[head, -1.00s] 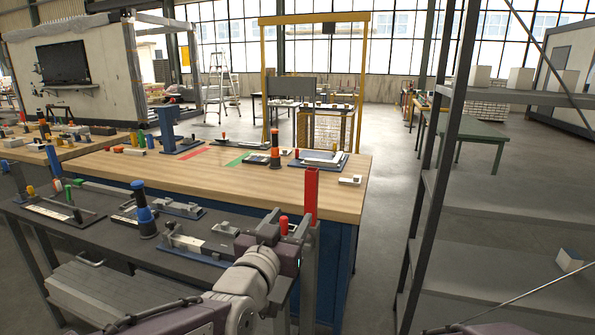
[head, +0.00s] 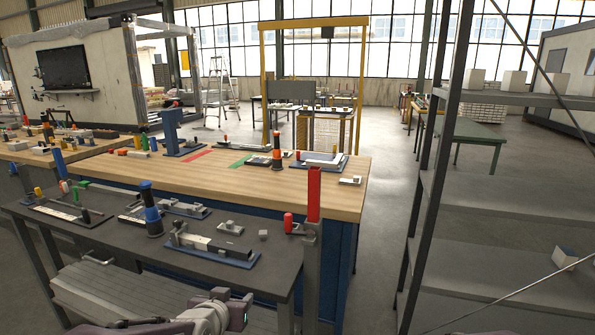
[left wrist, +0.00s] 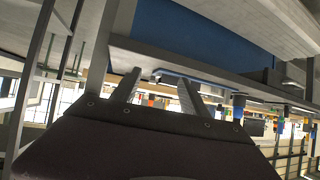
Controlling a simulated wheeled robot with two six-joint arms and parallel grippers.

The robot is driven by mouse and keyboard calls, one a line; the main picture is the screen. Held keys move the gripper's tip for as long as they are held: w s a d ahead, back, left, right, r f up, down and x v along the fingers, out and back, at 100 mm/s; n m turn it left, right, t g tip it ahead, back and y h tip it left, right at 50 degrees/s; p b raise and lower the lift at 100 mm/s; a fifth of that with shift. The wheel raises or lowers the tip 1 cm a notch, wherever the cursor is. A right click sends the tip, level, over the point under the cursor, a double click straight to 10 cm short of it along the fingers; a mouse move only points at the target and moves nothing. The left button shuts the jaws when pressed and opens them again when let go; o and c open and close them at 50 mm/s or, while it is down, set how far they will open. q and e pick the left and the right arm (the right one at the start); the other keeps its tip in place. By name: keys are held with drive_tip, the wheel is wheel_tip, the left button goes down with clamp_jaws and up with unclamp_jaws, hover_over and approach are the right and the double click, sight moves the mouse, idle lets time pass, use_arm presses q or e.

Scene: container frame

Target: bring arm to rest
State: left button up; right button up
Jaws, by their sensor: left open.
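My left arm (head: 200,318) shows at the bottom edge of the head view, low in front of the dark workbench (head: 120,255). My left gripper (head: 238,312) is below and in front of the bench top, near its right end, and its fingers are hard to make out there. In the left wrist view the two fingers of my left gripper (left wrist: 160,82) stand apart with nothing between them. That view is tilted and looks past a bench edge. My right gripper is not in view.
A wooden-topped blue bench (head: 320,190) stands behind the dark one. A grey post with a red top (head: 313,195) rises at the dark bench's right corner. A metal shelf rack (head: 500,200) stands at the right. Floor between bench and rack is clear.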

use_arm(q)
drive_tip(key=s+a+f+n+g, duration=0.1)
drive_tip(key=s+a+f+g, duration=0.2)
drive_tip(key=s+f+g, duration=1.05)
drive_tip(key=s+r+t+p, duration=0.1)
drive_tip(key=s+r+p, duration=0.2)
drive_tip(key=r+p, duration=0.4)
drive_tip(key=s+r+t+p, duration=0.2)
drive_tip(key=s+r+p, duration=0.1)
drive_tip(key=r+p, duration=0.4)
drive_tip(key=shift+s+y+p, duration=0.2)
drive_tip(key=shift+y+p, duration=0.1)
drive_tip(key=shift+p, duration=0.4)
